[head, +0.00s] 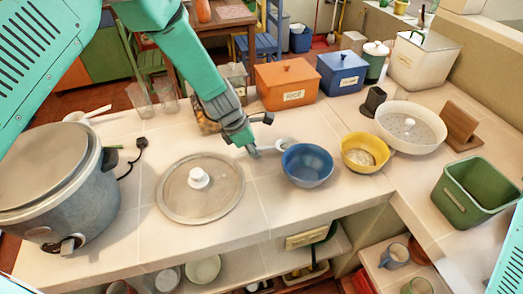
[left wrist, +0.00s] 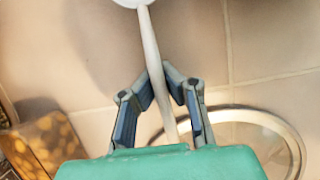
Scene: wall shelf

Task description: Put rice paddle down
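The white rice paddle (head: 286,143) lies near the counter surface just left of the blue bowl (head: 308,165). Only its pale round head shows clearly in the head view. In the left wrist view the paddle's handle (left wrist: 150,45) runs down between the fingers, with its head cut off at the top edge. My left gripper (head: 254,152) is at the handle end, low over the counter. My right gripper is out of view.
A glass lid (head: 177,188) lies left of my left gripper, and a large rice cooker (head: 55,190) stands farther left. A yellow bowl (head: 365,153) and white colander (head: 410,128) stand right of the blue bowl. An orange canister (head: 287,85) is behind.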

